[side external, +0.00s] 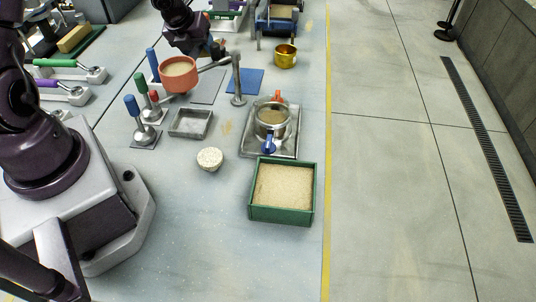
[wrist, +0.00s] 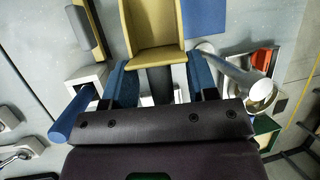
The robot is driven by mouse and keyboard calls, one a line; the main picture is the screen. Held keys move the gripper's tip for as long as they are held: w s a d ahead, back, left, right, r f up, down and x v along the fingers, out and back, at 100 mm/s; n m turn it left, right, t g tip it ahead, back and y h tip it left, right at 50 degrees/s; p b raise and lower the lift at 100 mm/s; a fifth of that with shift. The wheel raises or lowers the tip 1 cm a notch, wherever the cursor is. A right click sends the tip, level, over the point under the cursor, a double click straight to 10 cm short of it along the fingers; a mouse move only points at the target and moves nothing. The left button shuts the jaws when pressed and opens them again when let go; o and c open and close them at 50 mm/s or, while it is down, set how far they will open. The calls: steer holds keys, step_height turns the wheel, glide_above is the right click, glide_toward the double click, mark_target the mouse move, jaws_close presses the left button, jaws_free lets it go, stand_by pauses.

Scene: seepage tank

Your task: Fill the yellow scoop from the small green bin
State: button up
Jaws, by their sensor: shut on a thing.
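The yellow scoop (wrist: 154,25) is held in my gripper (wrist: 160,86) by its dark handle, between two blue fingers. In the wrist view its visible trough looks bare, but its far end is cut off. A green bin (side external: 281,215) full of pale sand sits at the front right, away from my gripper.
A metal pot (side external: 271,122) stands on a steel tray. A brass cup (side external: 285,57), grey tray (side external: 191,124), white round item (side external: 210,159) and upright handles (side external: 133,105) surround it. The front table is clear.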

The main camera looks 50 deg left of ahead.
steer(key=shift+r, duration=0.15)
step_height(320, 180, up, 12)
steer(key=w+d+g+h, duration=0.2)
steer(key=w+d+g, duration=0.1)
steer(key=d, duration=2)
steer(key=s+d+g+h, duration=0.1)
steer(key=s+d, duration=0.5)
steer(key=d, duration=0.4)
steer(key=s+d+g+h, duration=0.15)
steer(key=s+d, duration=0.35)
steer(key=d, duration=0.6)
steer(key=shift+g+y, duration=0.25)
steer(key=shift+y, duration=0.1)
steer(key=shift+w+a+f+x, duration=0.15)
steer(key=shift+a+x, duration=0.25)
steer(key=shift+x, duration=1.7)
steer(key=shift+w+a+f+x, duration=0.1)
steer(key=shift+w+a+x, duration=0.25)
steer(key=shift+x, duration=1.8)
steer(key=shift+w+a+f+x, duration=0.1)
steer(key=shift+a+x, duration=0.35)
steer(key=shift+x, duration=1.65)
steer(key=shift+f, duration=0.25)
